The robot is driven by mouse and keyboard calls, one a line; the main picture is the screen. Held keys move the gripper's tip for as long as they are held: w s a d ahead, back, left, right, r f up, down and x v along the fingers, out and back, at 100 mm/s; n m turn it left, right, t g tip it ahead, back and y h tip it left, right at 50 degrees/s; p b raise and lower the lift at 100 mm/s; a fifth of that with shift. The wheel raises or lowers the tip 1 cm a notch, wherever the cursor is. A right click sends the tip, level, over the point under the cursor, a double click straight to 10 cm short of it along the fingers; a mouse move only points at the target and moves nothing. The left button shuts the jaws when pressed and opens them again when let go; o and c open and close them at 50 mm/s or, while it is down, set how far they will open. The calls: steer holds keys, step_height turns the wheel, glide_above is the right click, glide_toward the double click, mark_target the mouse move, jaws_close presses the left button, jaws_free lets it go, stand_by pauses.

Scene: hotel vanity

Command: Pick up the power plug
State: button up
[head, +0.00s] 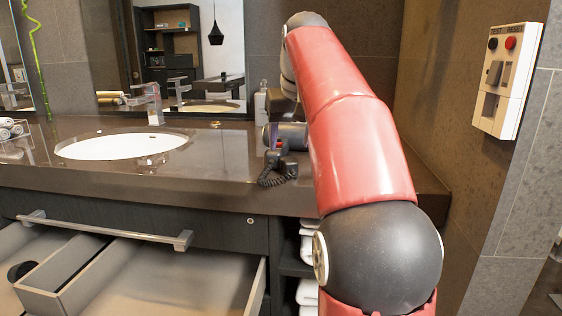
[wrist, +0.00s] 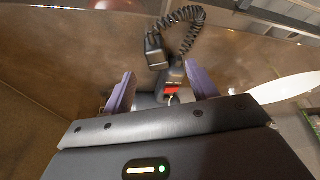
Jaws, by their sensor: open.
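A black power plug (wrist: 155,56) with a coiled black cord (wrist: 188,14) lies on the brown counter. In the head view, the cord (head: 272,176) curls near the counter's front edge, below my gripper (head: 275,148). In the wrist view, my gripper (wrist: 162,74) is open, its two purple fingers apart. The plug's dark body shows between and just beyond the fingertips. A dark part with a red patch (wrist: 171,90) shows between the fingers. I cannot tell whether the fingers touch anything. My arm hides part of the counter in the head view.
A white sink (head: 120,147) is set in the counter (head: 215,165) to the left. A soap bottle (head: 260,101) stands behind my gripper. An open drawer (head: 150,285) juts out below. A wall panel (head: 507,80) is at right. Counter between sink and cord is clear.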

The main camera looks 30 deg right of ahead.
mark_target(289, 159)
steer(key=x, duration=0.2)
steer(key=b+x, duration=0.1)
steer(key=x, duration=0.2)
steer(key=d+b+x, duration=0.1)
steer(key=x, duration=0.1)
steer(key=shift+w+f, duration=0.1)
steer(key=shift+w, duration=0.3)
steer(key=c, duration=1.1)
steer(key=shift+c, duration=0.2)
steer(key=shift+r, duration=0.2)
